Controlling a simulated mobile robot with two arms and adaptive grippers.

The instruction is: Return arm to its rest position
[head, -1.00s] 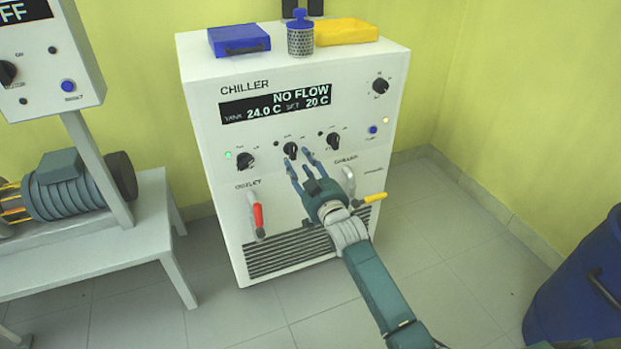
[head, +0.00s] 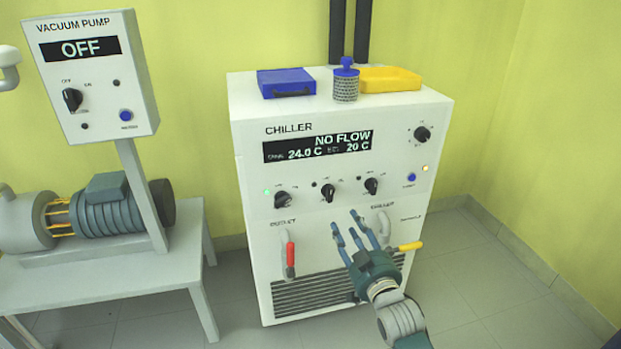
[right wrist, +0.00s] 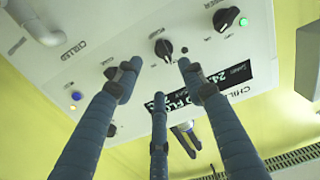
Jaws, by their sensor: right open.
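My right gripper (head: 348,232) is open and empty in front of the lower front panel of the white chiller (head: 250,240). Its fingers point up toward the row of black knobs, below the middle knob (head: 328,193). In the right wrist view the spread fingers (right wrist: 155,85) have nothing between them, and a black knob (right wrist: 163,48) lies beyond them. The fingers look apart from the knobs in the head view. The chiller display (head: 318,146) reads NO FLOW, 24.0 C and 20 C. My left gripper is not in view.
A red-handled valve (head: 290,258) and a yellow-handled valve (head: 410,246) stick out from the chiller front near my right gripper. A vacuum pump box (head: 92,75) reading OFF and a grey bench (head: 120,270) stand at left. Floor right of the chiller is clear.

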